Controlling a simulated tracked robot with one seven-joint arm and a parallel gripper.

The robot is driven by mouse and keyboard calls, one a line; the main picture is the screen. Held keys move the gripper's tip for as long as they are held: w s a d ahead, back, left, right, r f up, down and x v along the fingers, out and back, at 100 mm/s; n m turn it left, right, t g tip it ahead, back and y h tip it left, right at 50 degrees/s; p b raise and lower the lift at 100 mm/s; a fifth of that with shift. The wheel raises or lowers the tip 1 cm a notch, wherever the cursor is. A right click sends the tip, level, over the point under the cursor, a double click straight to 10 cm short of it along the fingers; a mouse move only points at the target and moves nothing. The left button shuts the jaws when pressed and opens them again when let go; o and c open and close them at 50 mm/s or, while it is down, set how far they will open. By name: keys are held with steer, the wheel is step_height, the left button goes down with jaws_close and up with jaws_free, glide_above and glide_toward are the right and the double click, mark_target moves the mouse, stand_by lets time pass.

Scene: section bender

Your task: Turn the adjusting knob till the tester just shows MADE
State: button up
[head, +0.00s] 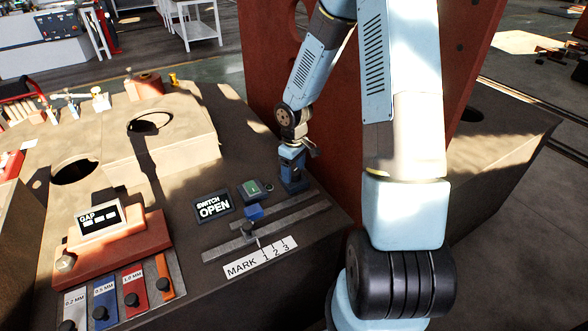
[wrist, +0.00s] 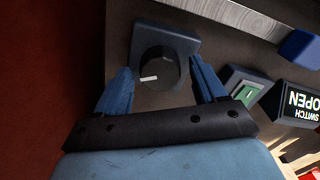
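The adjusting knob (wrist: 150,62) is dark and round with a short white mark on its face. It sits on a square dark base (wrist: 187,42) in the wrist view. My gripper (wrist: 160,72) has one blue finger on each side of the knob, with gaps showing, so it looks open. In the head view my gripper (head: 292,168) points down at the bench beside the red upright, and the knob is hidden there. The tester display (head: 213,207) reads SWITCH OPEN; it also shows upside down in the wrist view (wrist: 302,102).
A green-topped box (head: 254,189) stands between display and gripper. A blue block (head: 254,212) sits at the metal rails, near a MARK 1 2 3 plate (head: 262,257). A GAP readout (head: 99,219) and labelled gauges (head: 105,296) are at left. A red upright (head: 290,80) rises behind.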

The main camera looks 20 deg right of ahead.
mark_target(294, 171)
steer(key=c, duration=0.9)
steer(key=shift+n, duration=0.9)
steer(key=shift+c, duration=0.2)
steer(key=o, duration=1.1)
steer(key=shift+c, duration=0.2)
steer(key=shift+r, duration=0.15)
step_height(294, 171, up, 14)
steer(key=shift+f, duration=0.25)
